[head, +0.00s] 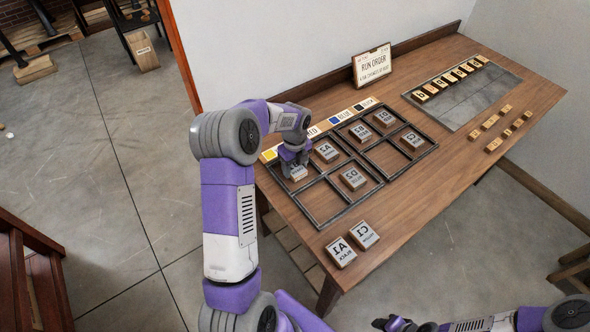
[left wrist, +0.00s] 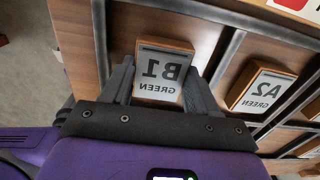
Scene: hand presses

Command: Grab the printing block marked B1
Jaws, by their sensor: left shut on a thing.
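The printing block B1 (left wrist: 163,70) is a wooden block with a pale face that reads B1 GREEN in mirrored letters. In the left wrist view it sits between the two dark fingers of my left gripper (left wrist: 160,92), which is shut on its sides.
The dark divided frame (head: 322,222) also holds block A2 (head: 326,151), block D2 (head: 352,178) and several others. Blocks A1 (head: 341,251) and C1 (head: 364,235) lie on the table in front. A grey tray (head: 480,100), small wooden pieces (head: 491,121) and a run order sign (head: 372,66) are farther back.

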